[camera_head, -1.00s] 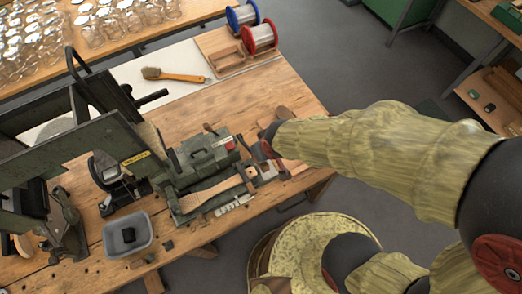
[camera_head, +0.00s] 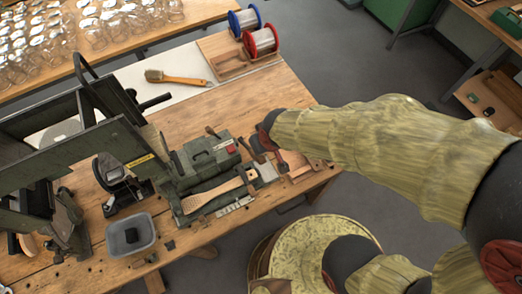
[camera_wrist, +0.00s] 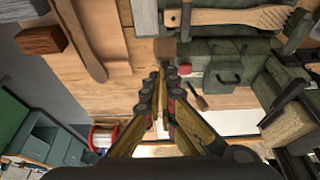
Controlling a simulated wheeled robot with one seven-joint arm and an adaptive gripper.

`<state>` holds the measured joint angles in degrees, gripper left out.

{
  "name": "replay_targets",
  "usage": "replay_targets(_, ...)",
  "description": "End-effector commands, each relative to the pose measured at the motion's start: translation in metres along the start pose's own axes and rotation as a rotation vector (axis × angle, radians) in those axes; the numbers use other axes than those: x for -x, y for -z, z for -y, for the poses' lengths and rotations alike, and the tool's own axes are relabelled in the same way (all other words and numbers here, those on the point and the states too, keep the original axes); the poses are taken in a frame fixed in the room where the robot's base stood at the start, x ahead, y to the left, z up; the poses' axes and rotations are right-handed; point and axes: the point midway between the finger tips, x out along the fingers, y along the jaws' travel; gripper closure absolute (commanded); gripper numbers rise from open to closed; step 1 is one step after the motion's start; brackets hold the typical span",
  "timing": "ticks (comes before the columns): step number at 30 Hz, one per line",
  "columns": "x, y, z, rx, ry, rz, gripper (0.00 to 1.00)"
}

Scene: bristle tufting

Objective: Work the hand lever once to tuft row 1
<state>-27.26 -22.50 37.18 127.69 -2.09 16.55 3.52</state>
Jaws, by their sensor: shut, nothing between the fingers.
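The green tufting machine (camera_head: 140,150) stands on the wooden bench at the left, with a black handle (camera_head: 154,102) sticking out to its right. I cannot tell for sure which part is the hand lever. A pale perforated wooden brush body (camera_head: 213,193) lies on the machine's front carriage and also shows at the top of the wrist view (camera_wrist: 228,17). My gripper (camera_head: 260,141) is over the bench, right of the green box with the red button (camera_head: 231,148). In the wrist view my gripper (camera_wrist: 160,85) is shut and empty, apart from the machine.
A grey bin (camera_head: 130,234) with a dark block stands at the front left. A brush (camera_head: 176,78) lies on the white sheet behind. Blue and red spools (camera_head: 261,40) stand in a wooden holder at the back. Wooden pieces (camera_head: 298,164) lie near the bench's right edge.

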Motion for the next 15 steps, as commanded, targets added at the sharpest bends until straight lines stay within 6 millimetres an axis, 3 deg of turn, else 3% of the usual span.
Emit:
replay_targets(9,0.055,-0.018,0.000,0.001,0.001,-0.006,1.00)
replay_targets(15,0.075,-0.025,0.000,0.000,0.001,-0.007,1.00)
